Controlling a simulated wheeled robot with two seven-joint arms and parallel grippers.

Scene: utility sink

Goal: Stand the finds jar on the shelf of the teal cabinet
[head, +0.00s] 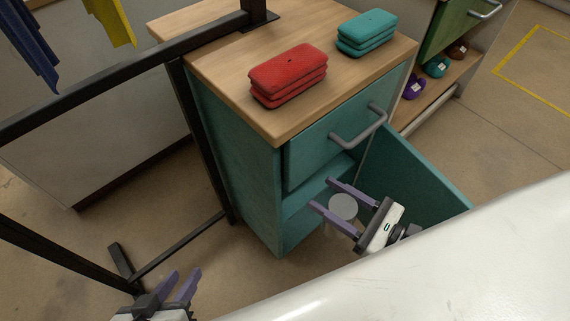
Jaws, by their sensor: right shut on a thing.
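The teal cabinet (236,172) stands in the middle under a wooden top. Its lower door (412,172) is swung open to the right, below a closed drawer (330,130). The finds jar (343,208), pale with a round lid, is at the cabinet's lower opening. My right gripper (326,194) is shut on the jar, with its purple fingers on either side. My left gripper (183,272) is at the lower left, open and empty, away from the cabinet.
A black metal frame (110,85) crosses the left. Another cabinet with a green drawer (455,30) stands at the back right.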

